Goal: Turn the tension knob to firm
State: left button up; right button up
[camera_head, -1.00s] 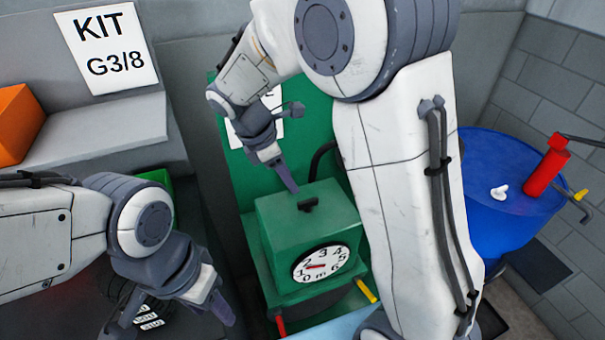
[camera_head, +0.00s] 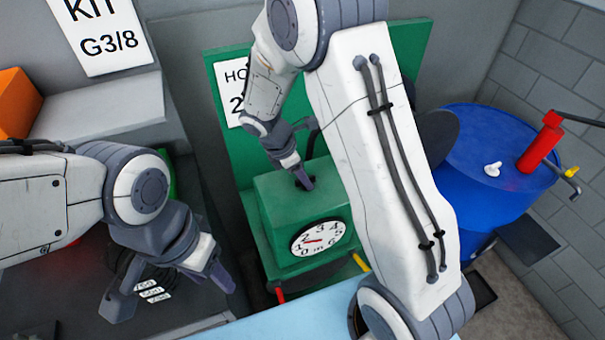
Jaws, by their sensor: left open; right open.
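A green machine box (camera_head: 277,207) carries a round white dial (camera_head: 318,237) on its front, with numbers and a red needle pointing to the left side of the scale. A small dark knob sat on top of the box a second ago; now my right gripper (camera_head: 304,183) covers most of it. The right gripper points down with its fingers at the knob, open; whether they touch it I cannot tell. My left gripper (camera_head: 172,292) is open and empty, low at the left, apart from the machine.
A blue drum (camera_head: 490,195) with a red fitting (camera_head: 541,143) stands at the right. An orange block (camera_head: 18,103) rests on a grey ledge (camera_head: 100,112) at the left. Red and yellow handles (camera_head: 361,262) stick out below the box. A light blue surface (camera_head: 290,325) lies in front.

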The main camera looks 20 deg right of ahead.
grip_shut()
